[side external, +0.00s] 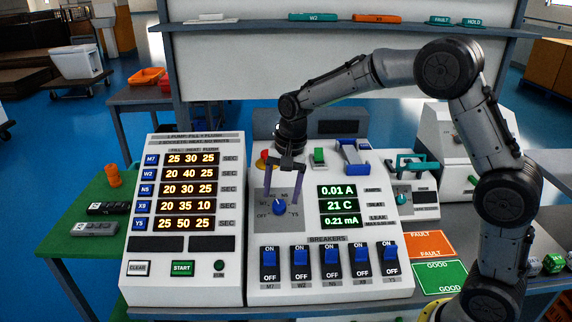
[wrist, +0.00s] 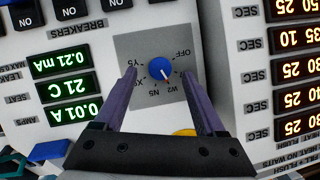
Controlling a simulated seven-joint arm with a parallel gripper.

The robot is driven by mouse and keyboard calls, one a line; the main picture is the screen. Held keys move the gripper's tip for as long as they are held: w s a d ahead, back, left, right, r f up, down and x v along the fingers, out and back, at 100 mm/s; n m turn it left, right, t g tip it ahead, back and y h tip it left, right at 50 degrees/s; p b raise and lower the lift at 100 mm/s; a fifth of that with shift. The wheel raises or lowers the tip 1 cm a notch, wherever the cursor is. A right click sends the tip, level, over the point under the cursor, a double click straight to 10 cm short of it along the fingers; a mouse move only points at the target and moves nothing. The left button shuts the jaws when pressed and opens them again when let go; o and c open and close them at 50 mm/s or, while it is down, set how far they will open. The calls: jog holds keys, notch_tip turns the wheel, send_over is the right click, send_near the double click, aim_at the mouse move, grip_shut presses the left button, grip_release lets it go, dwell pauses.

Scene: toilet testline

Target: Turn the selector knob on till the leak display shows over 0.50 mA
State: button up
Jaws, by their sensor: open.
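The blue selector knob (side external: 279,207) sits on a grey plate on the sloped white panel; it also shows in the wrist view (wrist: 160,67). Its pointer mark appears to face the W2 label in the wrist view. N5, X9, Y5 and OFF labels are around it. The leak display (side external: 341,221) reads 0.21 mA; it also shows in the wrist view (wrist: 59,62). My gripper (side external: 284,196) is open, its two purple fingers on either side of the knob. In the wrist view (wrist: 159,75) a gap shows between each finger and the knob.
Displays above the leak reading show 21 C and 0.01 A. Several blue breaker switches (side external: 300,256) line the panel's front. A yellow-and-red button (side external: 262,160), a green switch (side external: 319,156) and a blue handle (side external: 353,155) stand behind the knob. A timing board (side external: 190,260) is at left.

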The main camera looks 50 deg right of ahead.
notch_tip(320, 180, up, 10)
jog(key=s, duration=0.1)
jog(key=shift+s+d, duration=0.25)
jog(key=shift+r, duration=0.1)
jog(key=s+r+n+t, duration=0.1)
jog(key=s+r, duration=0.3)
jog(key=s, duration=0.3)
jog(key=s+r+n+t, duration=0.1)
jog(key=s+r+t, duration=0.1)
jog(key=s+r, duration=0.45)
jog(key=s+f+n, duration=0.9)
jog(key=s+f, duration=0.2)
jog(key=s, duration=0.3)
jog(key=shift+s+d+f+n+t, duration=0.2)
jog(key=shift+s+f+n+t, duration=0.1)
jog(key=shift+s+f+t, duration=0.1)
jog(key=shift+r, duration=0.1)
